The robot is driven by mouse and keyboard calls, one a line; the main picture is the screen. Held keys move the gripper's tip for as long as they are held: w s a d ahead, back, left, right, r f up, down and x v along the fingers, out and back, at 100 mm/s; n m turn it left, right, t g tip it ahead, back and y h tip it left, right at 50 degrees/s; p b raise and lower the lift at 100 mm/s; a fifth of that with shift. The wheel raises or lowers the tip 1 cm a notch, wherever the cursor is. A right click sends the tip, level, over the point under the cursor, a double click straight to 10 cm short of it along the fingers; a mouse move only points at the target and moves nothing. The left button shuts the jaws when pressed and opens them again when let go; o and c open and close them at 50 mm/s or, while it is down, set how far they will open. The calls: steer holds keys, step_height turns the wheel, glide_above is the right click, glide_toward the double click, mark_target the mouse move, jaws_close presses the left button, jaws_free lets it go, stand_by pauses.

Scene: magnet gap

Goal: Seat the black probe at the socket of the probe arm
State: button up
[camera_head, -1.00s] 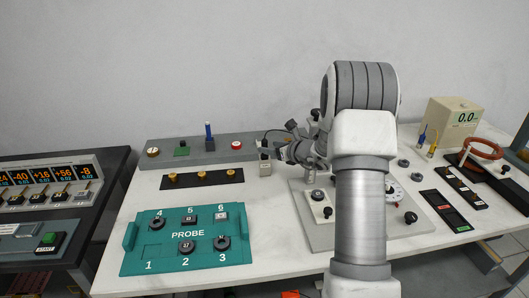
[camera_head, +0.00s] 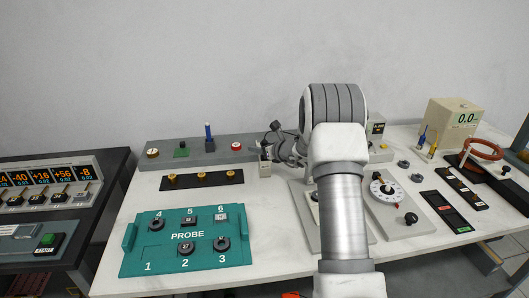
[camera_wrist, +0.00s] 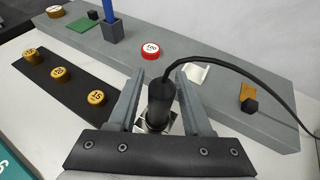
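In the wrist view the black probe (camera_wrist: 161,101) stands upright, with a black cable leaving its top toward the right. Its lower end meets a small metallic block (camera_wrist: 151,127); I cannot tell how deep it sits. My gripper (camera_wrist: 159,78) is open, one finger on each side of the probe with a visible gap. In the head view my gripper (camera_head: 272,146) is at the back of the table, above a small pale block (camera_head: 265,169). The probe arm and its socket cannot be clearly made out; my arm covers part of the table there.
The teal PROBE tray (camera_head: 137,239) with numbered places lies front left. A black strip (camera_head: 188,182) with brass knobs and a long grey base (camera_head: 168,157) lie behind it. White table is bare between tray and panel.

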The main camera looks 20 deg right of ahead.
jaws_close()
